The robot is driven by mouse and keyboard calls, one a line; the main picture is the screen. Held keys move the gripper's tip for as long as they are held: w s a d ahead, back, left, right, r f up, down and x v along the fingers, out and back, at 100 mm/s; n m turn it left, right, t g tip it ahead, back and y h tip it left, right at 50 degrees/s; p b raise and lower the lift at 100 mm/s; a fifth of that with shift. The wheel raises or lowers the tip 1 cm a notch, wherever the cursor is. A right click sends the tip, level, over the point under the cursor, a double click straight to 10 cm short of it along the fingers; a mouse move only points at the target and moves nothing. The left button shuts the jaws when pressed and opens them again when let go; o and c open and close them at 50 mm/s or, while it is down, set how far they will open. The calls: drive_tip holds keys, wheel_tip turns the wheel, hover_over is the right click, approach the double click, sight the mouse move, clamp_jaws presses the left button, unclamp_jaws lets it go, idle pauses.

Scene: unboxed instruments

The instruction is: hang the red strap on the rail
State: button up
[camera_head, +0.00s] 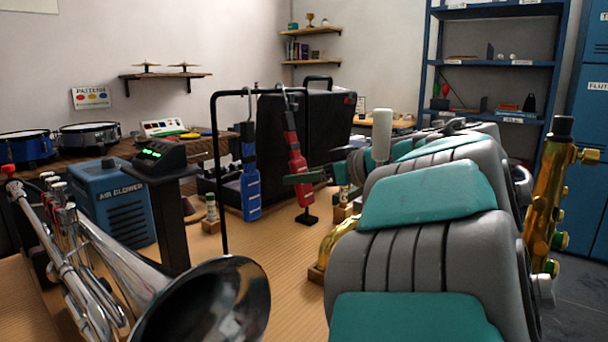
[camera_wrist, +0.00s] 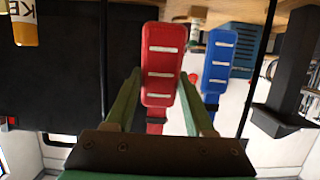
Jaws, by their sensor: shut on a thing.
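The red strap (camera_head: 292,140) is upright under the right part of the rail, with a grey hook at its top. The hook meets the bar in the picture; I cannot tell whether it rests over it. My gripper (camera_head: 303,177) is shut on the strap's lower part. In the wrist view, the green fingers of my gripper (camera_wrist: 160,90) flank the red strap (camera_wrist: 161,60).
A trumpet (camera_head: 215,300) fills the front left, near a blue air blower box (camera_head: 112,200). A black case (camera_head: 330,125) stands behind the straps. A gold instrument (camera_head: 543,200) is at the right. Some bare wooden table (camera_head: 285,245) shows below the straps.

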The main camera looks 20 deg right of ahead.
drive_tip(key=o, duration=1.3)
drive_tip(key=shift+o, duration=0.2)
